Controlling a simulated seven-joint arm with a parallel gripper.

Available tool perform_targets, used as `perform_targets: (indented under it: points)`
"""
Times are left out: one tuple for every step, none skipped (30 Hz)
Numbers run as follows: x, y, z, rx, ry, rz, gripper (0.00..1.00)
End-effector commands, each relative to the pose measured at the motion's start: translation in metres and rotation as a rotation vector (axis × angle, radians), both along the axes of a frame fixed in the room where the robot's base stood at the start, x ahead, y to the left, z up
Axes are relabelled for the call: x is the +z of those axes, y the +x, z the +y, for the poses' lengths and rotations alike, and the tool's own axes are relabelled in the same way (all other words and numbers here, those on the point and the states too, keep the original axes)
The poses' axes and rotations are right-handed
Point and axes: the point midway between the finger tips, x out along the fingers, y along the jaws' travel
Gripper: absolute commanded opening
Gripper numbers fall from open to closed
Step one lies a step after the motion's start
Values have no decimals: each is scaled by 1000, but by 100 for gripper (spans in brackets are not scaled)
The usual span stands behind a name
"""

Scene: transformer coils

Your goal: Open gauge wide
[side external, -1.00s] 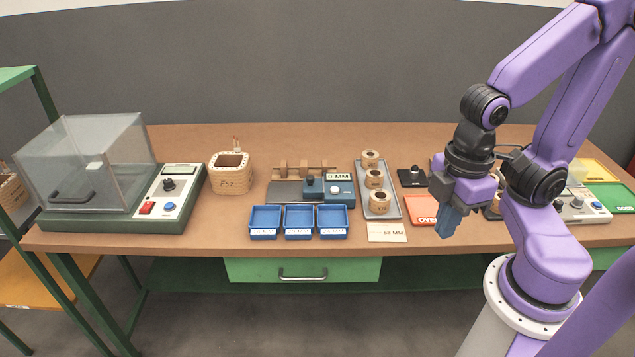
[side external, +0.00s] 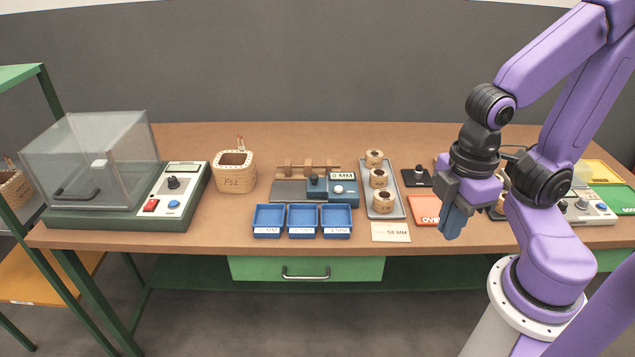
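The gauge (side external: 287,191) lies mid-bench, a grey plate with wooden blocks on a bar behind it. At its right is a blue block with a dark knob (side external: 314,181), a pale button and a display (side external: 341,175) that reads 0 MM. The gauge's jaw gap is too small to make out. My gripper (side external: 450,224) hangs above the front of the bench, right of the gauge and well apart from it. Its blue fingers point down and overlap in this view, so their opening is hidden. Nothing shows held in it.
Three blue bins (side external: 303,233) stand in front of the gauge. A grey tray (side external: 397,211) with three coils lies to its right, with a 58 MM card (side external: 391,232) before it. An orange mat (side external: 424,209) lies near my gripper. A clear-covered machine (side external: 95,165) stands far left.

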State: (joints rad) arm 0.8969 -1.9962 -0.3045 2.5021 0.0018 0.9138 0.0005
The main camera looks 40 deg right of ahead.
Motion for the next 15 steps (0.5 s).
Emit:
perform_targets:
  points:
    - [0, 1, 1, -4, 0, 0, 26]
    - [1, 3, 2, -9, 0, 0, 36]
    - [2, 6, 4, -22, -1, 0, 49]
    - [3, 10, 6, -35, -1, 1, 52]
    - [4, 15, 9, -52, -2, 1, 52]
    - [7, 23, 14, -80, -2, 1, 52]
    - [9, 31, 18, -105, -2, 1, 52]
    - [11, 40, 22, -134, -2, 2, 52]
    - [14, 53, 28, -176, -4, 4, 52]
    - [16, 63, 32, -210, -4, 4, 52]
    - [18, 74, 36, -243, -4, 4, 52]
    - [20, 89, 40, -287, -5, 4, 52]
    - [22, 100, 43, -320, -6, 6, 52]
    - [23, 111, 45, -354, -7, 7, 52]
    - [25, 127, 48, -397, -7, 7, 52]
